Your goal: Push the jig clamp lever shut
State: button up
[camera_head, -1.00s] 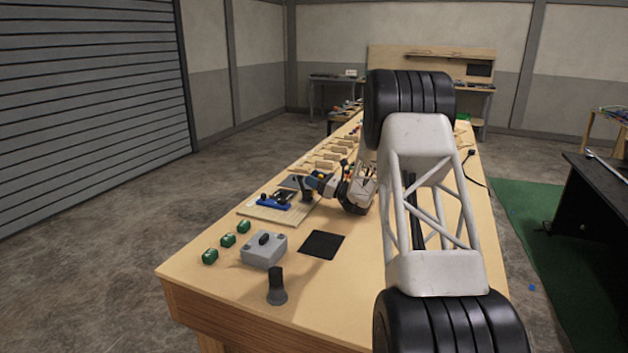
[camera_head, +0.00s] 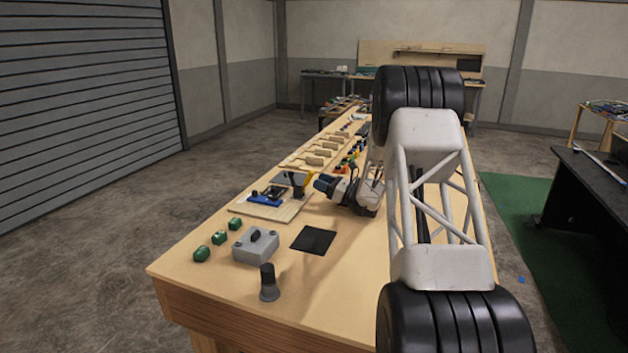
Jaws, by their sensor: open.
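The jig is a blue fixture with black parts (camera_head: 266,195) on a light wooden board (camera_head: 285,212), on the left side of the bench. My gripper (camera_head: 323,183), with blue fingertips, is just right of that piece, low over the bench and pointing left. It is open with nothing seen between its fingers. A small gap seems to separate it from the yellow piece, though contact is hard to judge.
My arm covers the bench's right side.

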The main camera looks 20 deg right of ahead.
jog(key=shift+s+d+f, duration=0.1)
jog(key=shift+s+d, duration=0.2)
jog(key=shift+s, duration=0.05)
